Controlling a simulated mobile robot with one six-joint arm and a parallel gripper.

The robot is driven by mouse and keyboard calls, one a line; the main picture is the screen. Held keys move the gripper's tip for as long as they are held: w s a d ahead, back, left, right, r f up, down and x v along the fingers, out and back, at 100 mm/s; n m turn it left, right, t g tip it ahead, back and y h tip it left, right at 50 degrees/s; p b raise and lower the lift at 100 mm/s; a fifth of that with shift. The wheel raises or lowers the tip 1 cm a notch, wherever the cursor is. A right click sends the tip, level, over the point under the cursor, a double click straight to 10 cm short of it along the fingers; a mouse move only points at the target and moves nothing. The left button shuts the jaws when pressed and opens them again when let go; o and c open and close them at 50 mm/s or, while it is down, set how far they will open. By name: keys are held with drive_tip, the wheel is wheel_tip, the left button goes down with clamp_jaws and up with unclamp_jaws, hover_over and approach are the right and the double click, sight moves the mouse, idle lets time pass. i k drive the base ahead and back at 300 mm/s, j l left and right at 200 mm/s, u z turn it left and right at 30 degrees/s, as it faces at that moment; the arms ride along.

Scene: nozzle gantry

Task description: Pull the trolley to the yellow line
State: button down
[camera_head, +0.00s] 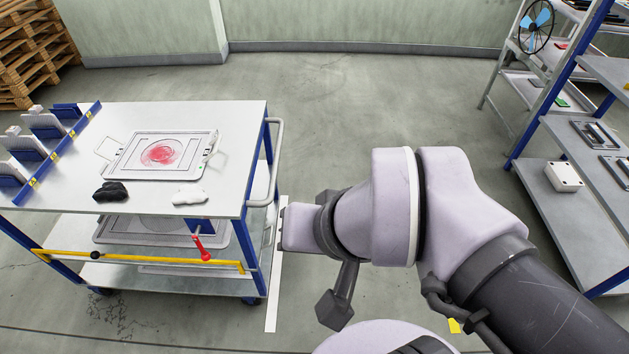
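The trolley (235,115) stands at the left, with a white top, blue legs and lower shelves. A pale looped handle (279,140) runs down its right side. My gripper (284,228) reaches in from the right, just right of the handle's lower end. Its fingers cannot be made out, and I cannot tell whether it touches the handle. A small yellow patch (454,326) shows on the floor beneath my arm; it may be part of the yellow line, the rest of which is hidden or out of view.
Shelving (573,220) stands right; floor behind is clear.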

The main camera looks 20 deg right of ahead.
sight(241, 187)
drive_tip(key=i+j, duration=0.1)
drive_tip(key=i, duration=0.55)
drive_tip(key=i+j, duration=0.1)
drive_tip(key=i, duration=0.5)
drive_tip(key=z, duration=0.05)
